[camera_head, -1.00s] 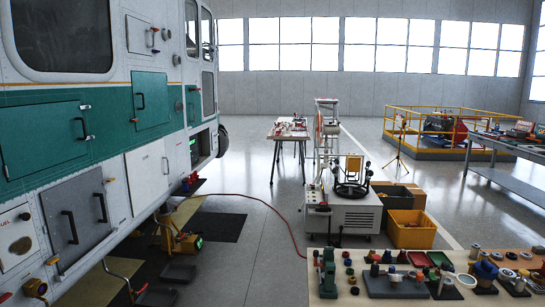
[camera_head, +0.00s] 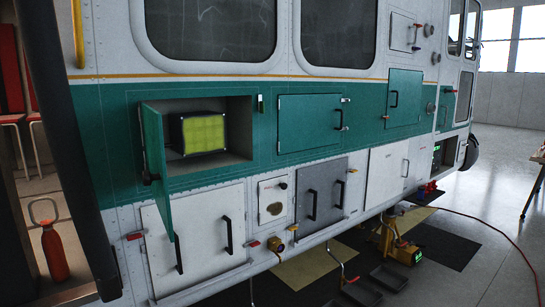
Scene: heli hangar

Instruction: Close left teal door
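The left teal door (camera_head: 156,170) stands open on the side of the white and teal helicopter. It is hinged at the left edge of its compartment and swung outward, with a dark latch or handle low on its face. Inside the open compartment (camera_head: 238,140) sits a dark box with a yellow-green front (camera_head: 203,134). Two other teal doors, a middle one (camera_head: 308,121) and a right one (camera_head: 403,98), are shut. Neither of my grippers is in view.
White lower doors (camera_head: 200,240) and a grey door (camera_head: 322,195) with black handles lie below. A red bottle (camera_head: 54,254) stands inside the opening at left. Yellow equipment (camera_head: 398,248), dark trays and a red hose lie on the floor.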

